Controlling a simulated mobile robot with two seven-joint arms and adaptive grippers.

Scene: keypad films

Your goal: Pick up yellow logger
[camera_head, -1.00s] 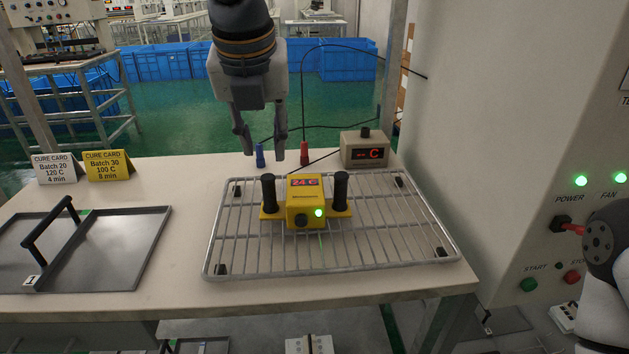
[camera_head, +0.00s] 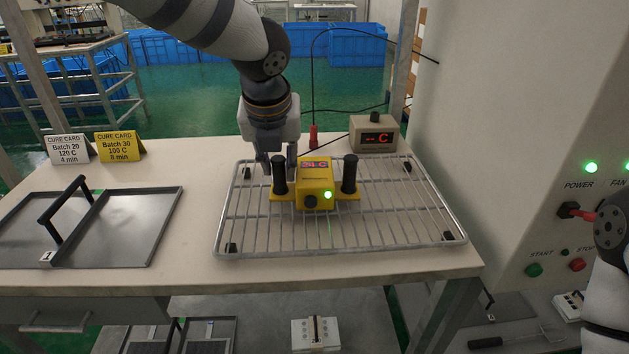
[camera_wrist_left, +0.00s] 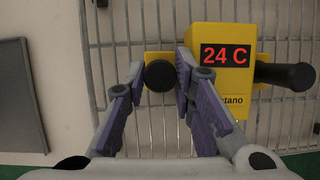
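The yellow logger (camera_head: 315,192) rests on the wire rack, with a black upright handle at each side, a red display and a lit green lamp. It also shows in the left wrist view (camera_wrist_left: 226,90), where the display reads 24 C. My left gripper (camera_head: 278,170) is open at the logger's left handle (camera_head: 279,176). In the left wrist view its two fingers (camera_wrist_left: 160,72) stand on either side of this handle (camera_wrist_left: 160,76), with a visible gap at the left finger. The right finger is close to the handle and the logger's body. My right gripper is out of view.
The wire rack (camera_head: 400,236) lies on the table (camera_head: 200,235). A beige box with a display (camera_head: 374,134) and a red plug (camera_head: 313,137) stand behind it. A divided metal tray (camera_head: 130,228) is at left. A control panel with buttons (camera_head: 534,270) stands at right.

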